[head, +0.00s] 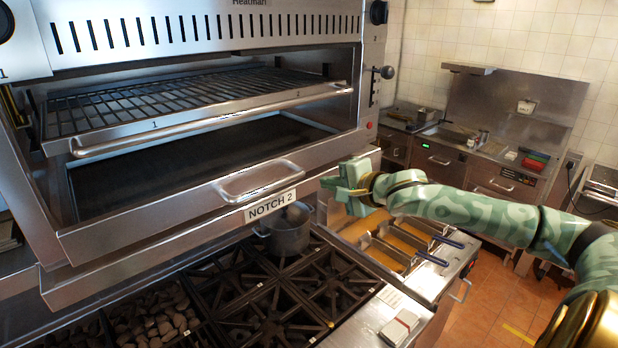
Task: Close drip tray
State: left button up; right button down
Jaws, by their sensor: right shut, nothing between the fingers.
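The drip tray (170,231) is the dark, steel-fronted drawer low in the salamander grill, with a bar handle (258,181) on its front near a "NOTCH 2" label. Its front stands out ahead of the grill body, and its dark inside shows below the rack. My right gripper (338,184) is shut and empty, just right of the tray's front right corner. I cannot tell whether it touches the tray. My left gripper is not in view.
A wire rack (170,101) with its own bar handle sits above the tray. Below are a pot (287,230), a burner range (270,300) and charcoal (155,318). A fryer with baskets (390,245) stands to the right. Tiled floor (500,300) is open beyond it.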

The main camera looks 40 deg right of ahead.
jog(key=r+x, duration=0.1)
jog(key=x, duration=0.6)
jog(key=shift+w+p, duration=0.3)
jog(key=shift+p, duration=0.1)
